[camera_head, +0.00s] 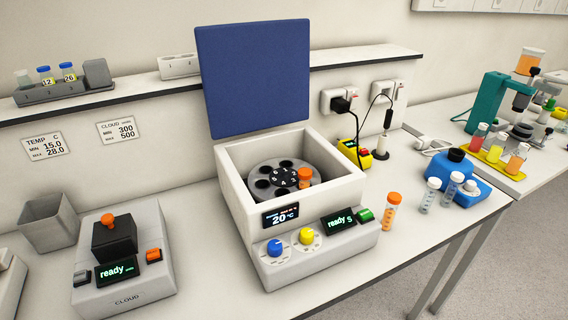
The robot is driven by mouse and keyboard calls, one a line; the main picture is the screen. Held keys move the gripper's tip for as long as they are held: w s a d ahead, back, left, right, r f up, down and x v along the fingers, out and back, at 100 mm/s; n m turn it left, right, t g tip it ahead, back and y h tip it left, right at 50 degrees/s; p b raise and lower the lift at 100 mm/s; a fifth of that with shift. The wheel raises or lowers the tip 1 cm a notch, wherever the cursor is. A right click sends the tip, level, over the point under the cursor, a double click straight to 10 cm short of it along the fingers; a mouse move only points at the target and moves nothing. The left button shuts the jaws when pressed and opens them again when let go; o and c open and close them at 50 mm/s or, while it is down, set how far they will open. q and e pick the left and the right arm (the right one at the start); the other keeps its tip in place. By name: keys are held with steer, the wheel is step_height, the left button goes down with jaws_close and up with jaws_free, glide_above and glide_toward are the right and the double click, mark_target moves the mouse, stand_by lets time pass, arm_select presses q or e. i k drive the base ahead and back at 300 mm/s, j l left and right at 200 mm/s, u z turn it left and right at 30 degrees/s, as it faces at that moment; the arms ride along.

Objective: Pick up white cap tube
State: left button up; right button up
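Two white cap tubes stand upright on the bench at the right, in front of the blue device. One white cap tube (429,198) is on the left of the pair, and the other white cap tube (451,190) is just right of it, close to the blue device. An orange cap tube (391,211) stands to their left, beside the centrifuge. Neither of my grippers shows in the head view.
The open centrifuge (318,262) has a raised blue lid (254,65) and an orange-capped tube (304,178) in its rotor. The blue device (458,176) and a yellow box (354,152) stand nearby. A cloud meter (124,262) is at left. The bench's front edge runs close to the tubes.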

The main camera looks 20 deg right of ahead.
mark_target(457, 178)
steer(key=z, duration=1.7)
